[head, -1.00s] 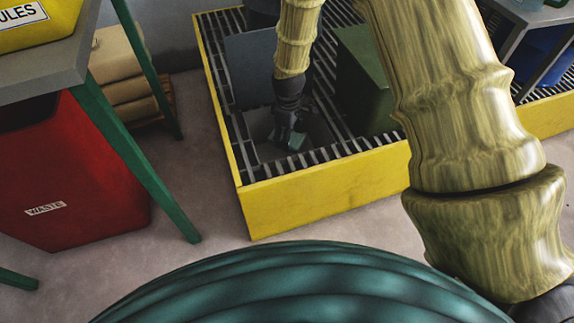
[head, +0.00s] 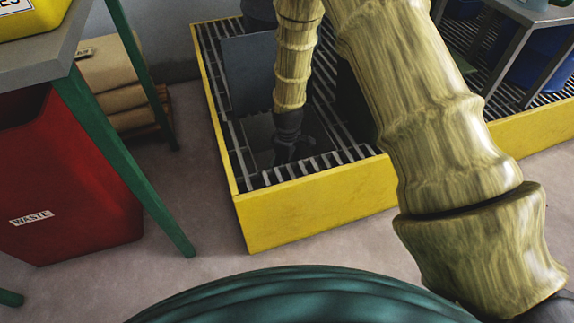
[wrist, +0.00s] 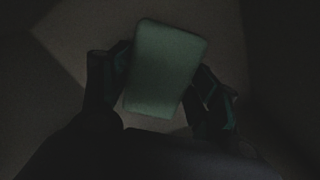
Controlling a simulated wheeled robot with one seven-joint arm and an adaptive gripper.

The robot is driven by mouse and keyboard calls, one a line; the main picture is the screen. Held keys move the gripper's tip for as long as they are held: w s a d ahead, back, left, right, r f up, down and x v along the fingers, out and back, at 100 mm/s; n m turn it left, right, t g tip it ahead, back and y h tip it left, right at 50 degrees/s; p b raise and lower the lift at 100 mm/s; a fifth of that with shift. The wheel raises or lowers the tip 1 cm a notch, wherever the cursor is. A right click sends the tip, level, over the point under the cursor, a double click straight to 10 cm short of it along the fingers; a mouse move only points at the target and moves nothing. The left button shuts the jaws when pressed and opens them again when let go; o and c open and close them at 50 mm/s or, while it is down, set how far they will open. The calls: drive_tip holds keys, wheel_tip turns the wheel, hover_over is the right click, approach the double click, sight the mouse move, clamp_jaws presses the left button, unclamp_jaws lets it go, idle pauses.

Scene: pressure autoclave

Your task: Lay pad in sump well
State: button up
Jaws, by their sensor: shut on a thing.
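The sump well (head: 258,132) is a square opening in the slatted grating of a yellow-sided platform. My gripper (head: 287,152) reaches straight down into it and is dark and partly shaded there. In the wrist view my gripper (wrist: 163,70) has a finger on each side of the pad (wrist: 165,65), a pale green rectangular block, and is shut on it. The pad is slightly tilted in that picture, above a dim grey surface. Whether it touches the well floor cannot be told. In the head view the pad cannot be made out.
A grey-blue panel (head: 256,72) is just behind the well. The platform's yellow wall (head: 320,205) runs along the front. A red waste bin (head: 65,185) and a green-legged table (head: 125,165) stand at left. Blue containers (head: 540,60) are at right. Bare floor lies in front.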

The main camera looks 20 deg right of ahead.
idle(0.3)
drive_tip(key=o, duration=0.8)
wheel_tip(320, 180, up, 12)
drive_tip(key=p, duration=0.6)
drive_tip(key=shift+r, duration=0.15)
